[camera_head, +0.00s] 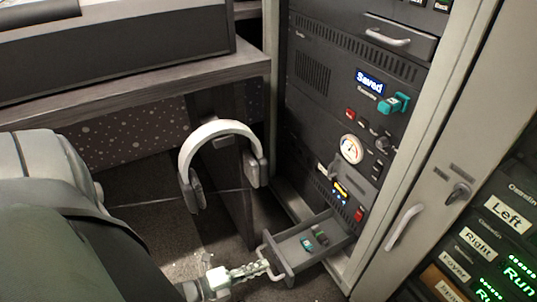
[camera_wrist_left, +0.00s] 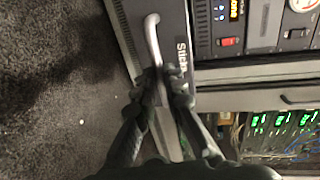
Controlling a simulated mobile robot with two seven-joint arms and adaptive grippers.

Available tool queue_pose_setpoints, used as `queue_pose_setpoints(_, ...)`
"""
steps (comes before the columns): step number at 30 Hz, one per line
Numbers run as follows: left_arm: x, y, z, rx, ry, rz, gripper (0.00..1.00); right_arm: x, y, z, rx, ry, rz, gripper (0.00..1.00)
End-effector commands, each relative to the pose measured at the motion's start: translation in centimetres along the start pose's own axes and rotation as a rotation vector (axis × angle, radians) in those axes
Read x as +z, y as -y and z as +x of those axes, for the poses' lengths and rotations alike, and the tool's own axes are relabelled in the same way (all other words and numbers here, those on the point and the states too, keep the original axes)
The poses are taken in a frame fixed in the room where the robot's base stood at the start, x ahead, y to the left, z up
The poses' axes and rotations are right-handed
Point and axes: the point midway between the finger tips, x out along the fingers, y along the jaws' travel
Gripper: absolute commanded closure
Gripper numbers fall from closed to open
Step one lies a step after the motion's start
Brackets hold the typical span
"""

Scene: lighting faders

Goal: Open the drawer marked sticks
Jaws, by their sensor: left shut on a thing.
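The drawer marked sticks (camera_head: 338,241) is pulled out from the bottom of the dark rack. A small teal stick (camera_head: 307,245) and a dark green one (camera_head: 320,234) lie inside it. Its label "Sticks" shows on the drawer front (camera_wrist_left: 177,22) in the left wrist view, partly hidden by a finger. My left gripper (camera_head: 262,268) is at the drawer front, shut on the pale bar handle (camera_wrist_left: 153,38); its dark fingers show in the left wrist view (camera_wrist_left: 163,80). My right gripper is in neither view.
White headphones (camera_head: 218,130) hang left of the rack, near the desk edge (camera_head: 150,90). A teal stick is plugged in below the "Saved" screen (camera_head: 370,82). A grey cabinet door with a handle (camera_head: 404,227) stands right of the drawer. Carpet lies open to the left.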

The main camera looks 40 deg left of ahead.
Motion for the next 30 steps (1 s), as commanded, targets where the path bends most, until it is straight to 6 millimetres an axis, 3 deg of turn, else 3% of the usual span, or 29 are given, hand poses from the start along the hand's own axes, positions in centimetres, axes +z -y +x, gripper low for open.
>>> queue_pose_setpoints(13, 0.22, -0.14, -0.44, 0.002, 0.004, 0.001, 1.00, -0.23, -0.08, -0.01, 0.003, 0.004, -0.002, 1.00)
queue_pose_setpoints(14, 0.23, -0.14, -0.44, 0.002, 0.004, 0.001, 0.89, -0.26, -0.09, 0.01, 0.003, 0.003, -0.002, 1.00)
queue_pose_setpoints(19, 0.16, -0.12, -0.42, 0.001, 0.003, 0.000, 0.69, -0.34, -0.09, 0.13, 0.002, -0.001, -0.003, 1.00)
queue_pose_setpoints(30, 0.04, -0.20, -1.07, 0.003, 0.002, -0.001, 0.69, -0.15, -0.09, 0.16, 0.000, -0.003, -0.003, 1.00)
